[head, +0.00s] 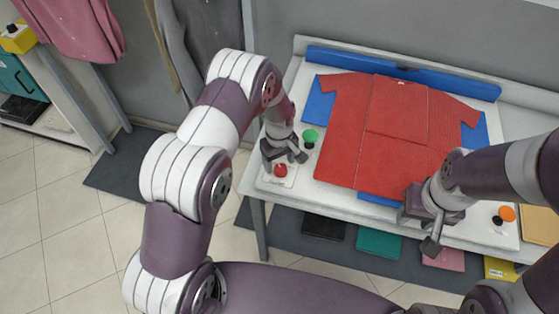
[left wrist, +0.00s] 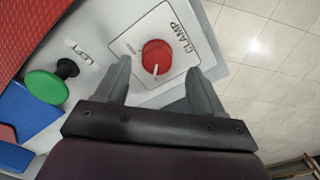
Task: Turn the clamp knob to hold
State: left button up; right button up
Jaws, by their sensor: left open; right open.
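The red clamp knob (head: 280,170) sits on a white plate at the left front corner of the table. It also shows in the left wrist view (left wrist: 157,57), with a white pointer line toward the lower edge and the word CLAMP on the plate (left wrist: 178,20). My left gripper (head: 286,153) is above the plate, open, its fingers (left wrist: 155,85) on either side of the knob's near side and not touching it. My right gripper (head: 432,232) is open and empty at the table's front edge, by the shirt's hem.
A red shirt (head: 390,130) lies flat on a blue folding board (head: 317,105). A green knob (head: 310,135) marked LEFT stands just behind the clamp plate, close to my left gripper. An orange knob (head: 507,213) is at the right. Folded cloths (head: 378,243) lie below the table.

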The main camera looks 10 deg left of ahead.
aim_at(281, 170)
pick_arm(q)
jog(key=f, duration=0.2)
jog(key=shift+w+d+f, duration=0.2)
jog(key=shift+d+f, duration=0.15)
jog(key=shift+f, duration=0.05)
jog(key=shift+s+a, duration=0.15)
jog(key=shift+a, duration=0.05)
jog(key=c, duration=1.1)
jog(key=shift+o, duration=0.2)
pick_arm(e)
jog(key=shift+w+d+r, duration=0.15)
jog(key=shift+d+r, duration=0.1)
jog(key=shift+r, duration=0.05)
